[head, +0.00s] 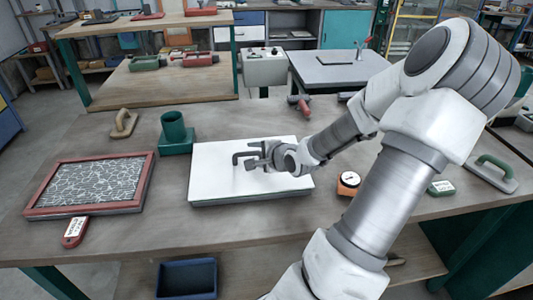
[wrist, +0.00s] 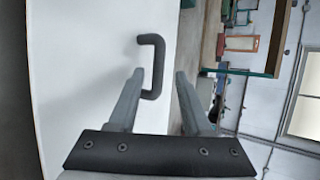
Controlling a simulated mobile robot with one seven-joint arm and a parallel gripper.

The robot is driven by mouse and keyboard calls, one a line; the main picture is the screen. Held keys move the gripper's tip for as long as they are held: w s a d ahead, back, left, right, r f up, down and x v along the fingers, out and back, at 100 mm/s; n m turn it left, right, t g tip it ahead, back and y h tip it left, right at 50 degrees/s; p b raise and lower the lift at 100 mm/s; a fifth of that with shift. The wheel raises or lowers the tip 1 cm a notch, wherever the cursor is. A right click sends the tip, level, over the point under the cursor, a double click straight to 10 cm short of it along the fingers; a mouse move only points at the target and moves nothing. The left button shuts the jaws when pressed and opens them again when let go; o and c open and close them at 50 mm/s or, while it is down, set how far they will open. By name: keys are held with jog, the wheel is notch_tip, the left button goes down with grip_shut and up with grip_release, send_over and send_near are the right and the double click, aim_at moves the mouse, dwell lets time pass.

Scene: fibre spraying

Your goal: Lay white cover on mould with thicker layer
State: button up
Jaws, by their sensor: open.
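A black bracket-shaped handle (wrist: 157,62) stands on the white cover, which fills the left of the wrist view (wrist: 85,70). My gripper (head: 255,160) is just above the cover at the handle; its open fingers (wrist: 160,75) show on either side of the handle's near end, holding nothing. A red-framed mould (head: 148,190) with a pale, web-like fibre layer (head: 85,183) lies at the left. I cannot tell its layer thickness. I see no second fibre-filled mould.
A red tag (head: 75,232) lies before the mould. A green cup on a base (head: 175,135) and a beige-handled float (head: 124,123) stand behind. An orange dial gauge (head: 348,183) and green-handled float (head: 492,175) are at the right. Bare bench lies between mould and cover.

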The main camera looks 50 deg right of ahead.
jog(key=p+v, duration=0.5)
jog(key=v, duration=0.5)
jog(key=shift+s+r+p, duration=0.2)
jog(key=shift+s+p, duration=0.05)
jog(key=shift+p, duration=0.05)
jog(key=shift+a+f, duration=0.1)
jog(key=shift+a, duration=0.05)
